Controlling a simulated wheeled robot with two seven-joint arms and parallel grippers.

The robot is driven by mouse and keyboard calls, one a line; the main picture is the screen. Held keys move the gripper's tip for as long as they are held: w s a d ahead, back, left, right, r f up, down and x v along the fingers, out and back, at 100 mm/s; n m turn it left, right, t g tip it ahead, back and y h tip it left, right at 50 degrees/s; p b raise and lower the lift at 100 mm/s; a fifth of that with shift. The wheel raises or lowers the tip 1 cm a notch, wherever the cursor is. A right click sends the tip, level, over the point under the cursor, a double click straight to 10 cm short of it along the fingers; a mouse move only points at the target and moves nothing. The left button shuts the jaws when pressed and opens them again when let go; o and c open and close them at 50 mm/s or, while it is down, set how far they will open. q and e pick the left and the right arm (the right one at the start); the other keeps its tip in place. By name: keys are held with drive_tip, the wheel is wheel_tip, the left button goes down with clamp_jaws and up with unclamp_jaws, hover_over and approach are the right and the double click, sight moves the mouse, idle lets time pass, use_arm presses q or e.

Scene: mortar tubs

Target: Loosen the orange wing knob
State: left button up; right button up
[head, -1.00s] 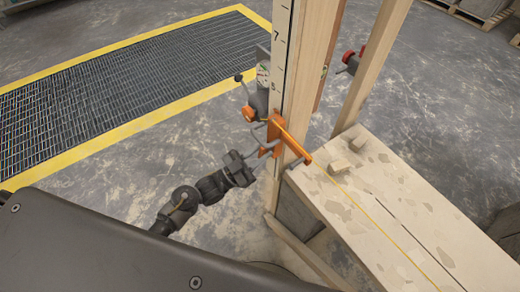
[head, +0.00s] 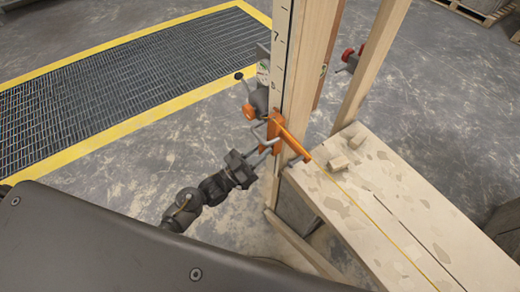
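An orange knob (head: 249,112) sits on a dark grey body on the left side of the upright wooden post. Just below and right of it, an orange bracket (head: 277,130) is fixed to the post, with an orange bar reaching down over the bench end. My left gripper (head: 267,137) is at the bracket's left side, just below the knob. Its two thin grey fingers look apart, with nothing seen between them. Whether a fingertip touches the bracket is too small to tell. My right gripper is not in view.
The post (head: 307,60) carries a numbered scale (head: 280,50). A red knob (head: 347,54) is behind the post. Open concrete floor lies left, beside a yellow-edged floor grate (head: 120,85).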

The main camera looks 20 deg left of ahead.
use_arm(q)
drive_tip(key=o, duration=0.4)
drive_tip(key=b+v, duration=0.2)
drive_tip(key=v, duration=0.8)
drive_tip(key=shift+s+a+f, duration=0.2)
drive_tip(key=shift+a, duration=0.05)
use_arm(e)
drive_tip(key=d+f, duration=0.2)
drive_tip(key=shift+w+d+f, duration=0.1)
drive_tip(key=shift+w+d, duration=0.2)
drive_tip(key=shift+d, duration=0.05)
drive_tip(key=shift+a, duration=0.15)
